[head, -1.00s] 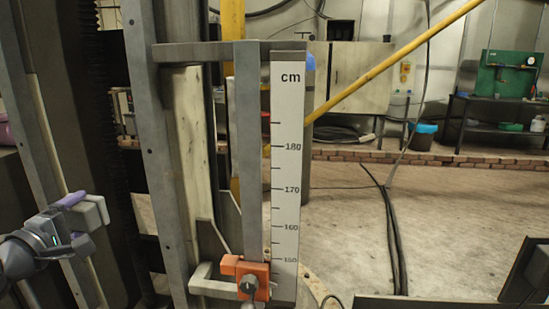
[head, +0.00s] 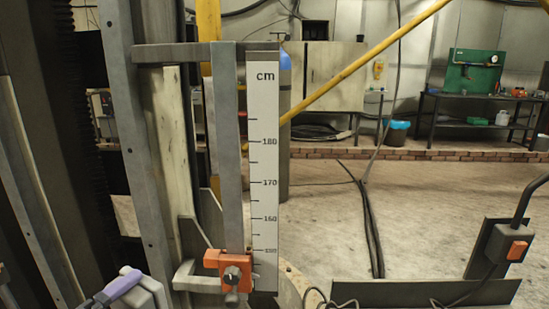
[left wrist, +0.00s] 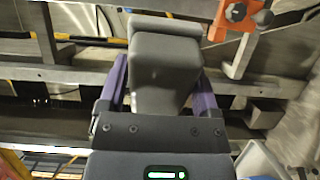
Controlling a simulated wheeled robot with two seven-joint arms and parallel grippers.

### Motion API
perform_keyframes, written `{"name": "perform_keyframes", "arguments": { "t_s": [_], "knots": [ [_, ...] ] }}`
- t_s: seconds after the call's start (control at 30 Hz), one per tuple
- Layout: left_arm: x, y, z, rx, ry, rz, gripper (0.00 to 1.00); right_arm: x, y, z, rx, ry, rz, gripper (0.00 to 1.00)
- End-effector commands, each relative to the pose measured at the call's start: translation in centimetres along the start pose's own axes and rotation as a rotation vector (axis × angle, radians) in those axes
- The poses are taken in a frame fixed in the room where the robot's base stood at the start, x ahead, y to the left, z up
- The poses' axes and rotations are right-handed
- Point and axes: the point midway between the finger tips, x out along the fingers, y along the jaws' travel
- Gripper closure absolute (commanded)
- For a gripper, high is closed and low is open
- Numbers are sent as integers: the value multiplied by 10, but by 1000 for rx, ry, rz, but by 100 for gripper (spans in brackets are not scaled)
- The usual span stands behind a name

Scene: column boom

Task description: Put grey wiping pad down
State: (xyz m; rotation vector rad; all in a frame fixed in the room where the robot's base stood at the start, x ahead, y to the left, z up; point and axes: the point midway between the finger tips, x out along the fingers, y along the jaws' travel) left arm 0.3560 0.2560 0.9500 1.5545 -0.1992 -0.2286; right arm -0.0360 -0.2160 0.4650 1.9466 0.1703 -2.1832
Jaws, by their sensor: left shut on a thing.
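The grey wiping pad (left wrist: 165,62) is a block with rounded edges, held between the two purple fingers of my left gripper (left wrist: 162,85) in the left wrist view. In the head view, my left gripper (head: 120,287) is at the bottom edge, left of the scale, with a corner of the pad (head: 150,293) showing. The pad looks clear of any surface, though its underside is hidden. My right gripper is not in view.
A steel column with a white cm scale (head: 265,180) stands in front. An orange clamp with a dark knob (head: 229,262) sits low on it and also shows in the left wrist view (left wrist: 236,14). A box with an orange switch (head: 516,249) stands right.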

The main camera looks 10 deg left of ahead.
Motion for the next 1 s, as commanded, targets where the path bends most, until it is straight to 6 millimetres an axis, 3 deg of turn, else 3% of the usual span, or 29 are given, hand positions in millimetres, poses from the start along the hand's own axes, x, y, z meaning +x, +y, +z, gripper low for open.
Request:
{"name": "perform_keyframes", "arguments": {
  "t_s": [0.1,0.2,0.47,0.53,0.8,1.0],
  "knots": [
    [0,-12,42,-6,-78,-2,66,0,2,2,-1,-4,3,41],
    [0,-21,72,-6,-133,-4,66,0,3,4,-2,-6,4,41],
    [0,-37,126,-6,-232,-9,66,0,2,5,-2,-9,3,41],
    [0,-36,123,-6,-226,-8,66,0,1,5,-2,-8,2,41],
    [-3,11,124,8,-228,11,66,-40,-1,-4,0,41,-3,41],
    [-3,22,124,9,-228,15,66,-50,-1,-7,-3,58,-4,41]
  ]
}}
